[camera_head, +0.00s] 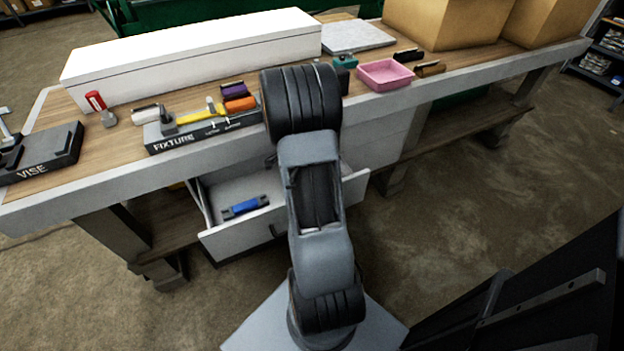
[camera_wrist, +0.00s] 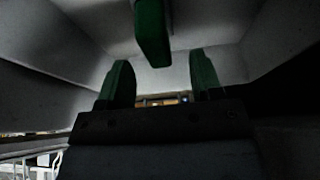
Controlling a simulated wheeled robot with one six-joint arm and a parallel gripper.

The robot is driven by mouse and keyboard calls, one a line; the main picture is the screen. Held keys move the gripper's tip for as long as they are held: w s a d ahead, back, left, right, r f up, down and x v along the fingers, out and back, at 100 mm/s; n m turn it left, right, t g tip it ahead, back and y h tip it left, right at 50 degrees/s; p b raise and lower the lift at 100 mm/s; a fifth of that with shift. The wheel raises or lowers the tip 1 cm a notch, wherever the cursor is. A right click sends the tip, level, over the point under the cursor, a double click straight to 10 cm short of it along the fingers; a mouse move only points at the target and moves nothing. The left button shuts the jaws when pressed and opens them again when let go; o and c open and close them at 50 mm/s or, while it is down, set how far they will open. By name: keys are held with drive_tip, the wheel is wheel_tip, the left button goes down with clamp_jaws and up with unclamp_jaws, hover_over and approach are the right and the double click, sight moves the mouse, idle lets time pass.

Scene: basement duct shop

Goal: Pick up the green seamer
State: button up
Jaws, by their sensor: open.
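The bench also carries a pink tray (camera_head: 385,74), a fixture block (camera_head: 200,133), purple (camera_head: 233,90) and orange (camera_head: 239,104) tools, a vise (camera_head: 42,152), a long white box (camera_head: 195,58) and cardboard boxes (camera_head: 440,22). An open drawer (camera_head: 235,239) juts out below, holding a blue tool (camera_head: 245,207).

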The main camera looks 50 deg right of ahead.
drive_tip(key=shift+b+x, duration=0.35)
drive_tip(key=shift+x, duration=2.35)
drive_tip(key=shift+s, duration=0.1)
drive_tip(key=shift+c, duration=0.3)
drive_tip(key=c, duration=1)
